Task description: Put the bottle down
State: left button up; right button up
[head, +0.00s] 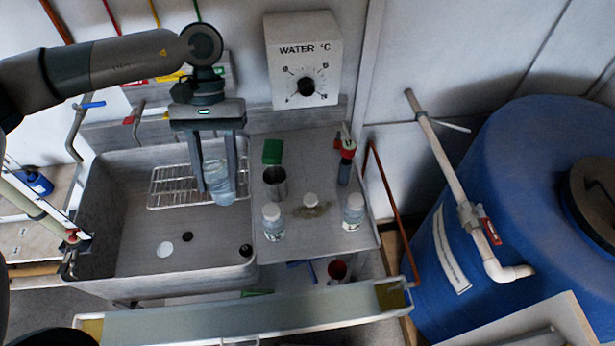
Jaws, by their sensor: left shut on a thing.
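A clear bottle with bluish contents (220,184) hangs between the fingers of my left gripper (217,178), over the right part of the sink near its wire rack. My left gripper is shut on it, pointing down. The bottle looks upright or slightly tilted; whether it touches the rack cannot be told. Two similar bottles with white caps stand on the counter to the right, one at its front left (273,222) and one at its right (353,212). My right gripper is not in view.
The metal sink (125,240) has a wire rack (172,186) at the back. A blue tank (520,200) stands right.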

pick_arm(q)
jog(key=w+d+n+t+h, duration=0.5)
jog(key=d+n+t, duration=0.2)
jog(key=n, duration=1.4)
jog(key=shift+w+d+r+t, duration=0.2)
jog(key=shift+d+t, duration=0.2)
jog(key=shift+t, duration=0.2)
jog(key=shift+n, duration=0.3)
